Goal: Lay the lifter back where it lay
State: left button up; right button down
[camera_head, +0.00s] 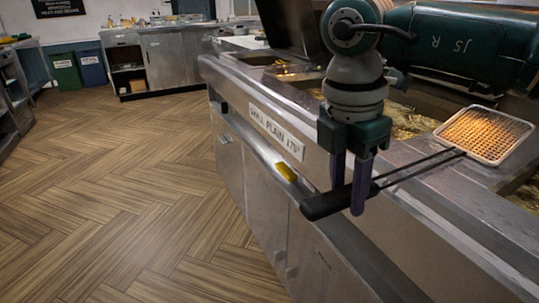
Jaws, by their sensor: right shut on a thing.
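The lifter is a flat wire-mesh scoop (486,134) with a pale rim, two thin dark rods and a black handle (322,205). My right gripper (348,200) points down, with its purple fingers shut on the handle. The handle sticks out past the front edge of the range, and the mesh head is over the range top at the right. I cannot tell whether the head touches the steel below it. My left gripper is not in view.
A small yellow thing (286,172) is on the front ledge. Green (66,72) and blue (92,69) bins stand far back. The wooden floor at left is clear.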

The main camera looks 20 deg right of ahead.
jog(key=shift+c, duration=2.1)
grip_release()
